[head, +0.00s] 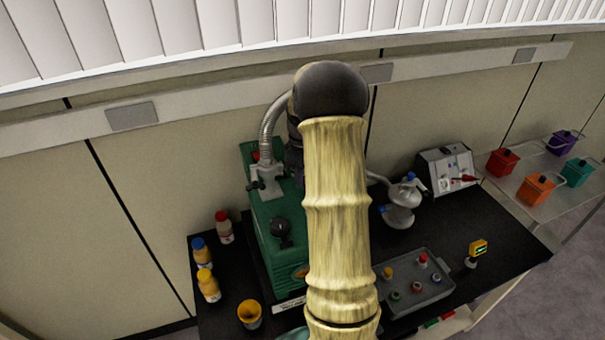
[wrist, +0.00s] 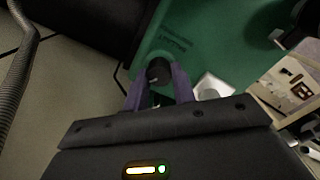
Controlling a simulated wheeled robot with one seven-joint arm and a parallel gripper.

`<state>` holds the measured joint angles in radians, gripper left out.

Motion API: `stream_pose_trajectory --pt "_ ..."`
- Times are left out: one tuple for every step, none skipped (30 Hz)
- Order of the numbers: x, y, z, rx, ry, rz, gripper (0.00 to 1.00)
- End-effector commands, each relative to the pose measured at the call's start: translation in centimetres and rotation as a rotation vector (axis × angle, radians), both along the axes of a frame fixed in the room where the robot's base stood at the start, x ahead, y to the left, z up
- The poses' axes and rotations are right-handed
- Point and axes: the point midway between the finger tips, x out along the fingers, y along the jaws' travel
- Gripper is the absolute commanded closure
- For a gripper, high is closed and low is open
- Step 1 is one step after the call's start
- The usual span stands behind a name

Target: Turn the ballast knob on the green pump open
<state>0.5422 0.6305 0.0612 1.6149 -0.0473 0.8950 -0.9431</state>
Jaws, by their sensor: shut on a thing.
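The green pump (head: 277,223) stands on the black bench, partly hidden behind my arm in the head view. Its green casing (wrist: 200,45) fills the upper middle of the wrist view, with faint printed lettering beside the knob. The black ballast knob (wrist: 158,71) is round and has a small light mark on it. My gripper (wrist: 158,84) has its two purple fingers on either side of the knob and is shut on it. In the head view my arm hides the gripper and this knob.
A ribbed metal hose (head: 271,125) rises from the pump. A grey tray (head: 430,295) with small capped items, a glass flask (head: 399,216) and a control box (head: 448,170) stand to the right.

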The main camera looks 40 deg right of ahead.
Motion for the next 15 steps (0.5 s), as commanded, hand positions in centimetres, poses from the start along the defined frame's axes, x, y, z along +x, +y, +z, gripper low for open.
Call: stream_pose_trajectory --pt "-0.23 -0.34 0.04 -0.004 0.003 -0.013 0.97" --pt "-0.26 -0.37 0.04 -0.003 0.003 -0.017 0.97" --pt "-0.29 -0.41 0.03 -0.003 0.004 -0.021 0.97" --pt "-0.31 -0.44 0.03 -0.003 0.004 -0.023 0.97" --pt "-0.34 -0.47 0.02 -0.002 0.004 -0.024 0.97" --pt "-0.37 -0.51 0.01 -0.002 0.004 -0.026 0.97" --pt "-0.39 -0.52 0.01 -0.001 0.005 -0.026 0.97" --pt "-0.42 -0.54 0.0 -0.002 0.006 -0.026 0.97" --pt "-0.45 -0.57 -0.01 -0.002 0.006 -0.027 0.97" --pt "-0.46 -0.59 -0.02 -0.001 0.006 -0.027 0.97" --pt "-0.48 -0.6 -0.02 -0.001 0.006 -0.027 0.97" --pt "-0.5 -0.61 -0.03 -0.001 0.007 -0.027 0.97" --pt "-0.5 -0.61 -0.03 -0.001 0.007 -0.027 0.97" --pt "-0.51 -0.6 -0.04 -0.001 0.007 -0.027 0.68" --pt "-0.49 -0.58 -0.04 -0.001 0.006 -0.027 0.6"
